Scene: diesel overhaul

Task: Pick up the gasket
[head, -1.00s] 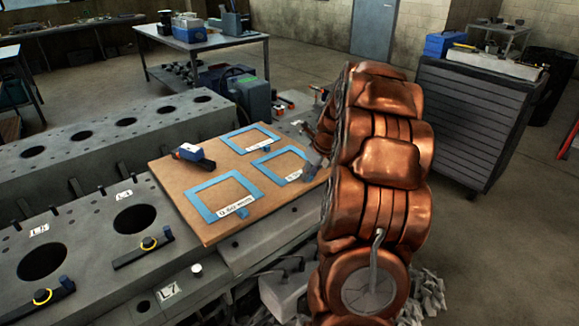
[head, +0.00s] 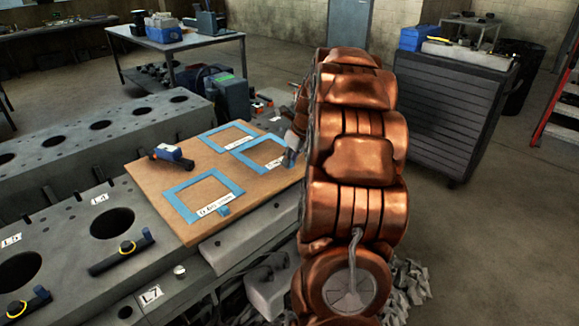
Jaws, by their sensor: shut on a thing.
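Three flat blue square gaskets with white labels lie at a brown board: a near one (head: 178,207), a far one (head: 207,142) and a right one (head: 243,158). The near one has a small blue tab at its front edge. My gripper (head: 290,157) is at the right side of the right gasket, shut on that edge. My copper-coloured arm hides most of the gripper and part of this edge. I cannot tell whether the right gasket is clear of the board (head: 200,233).
A blue and black hand tool (head: 172,155) lies on the board's left. The board rests on a grey engine block (head: 75,237) with large round bores and clamps. A metal table (head: 185,42) stands behind, a grey drawer cabinet (head: 440,118) to the right. Floor between them is open.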

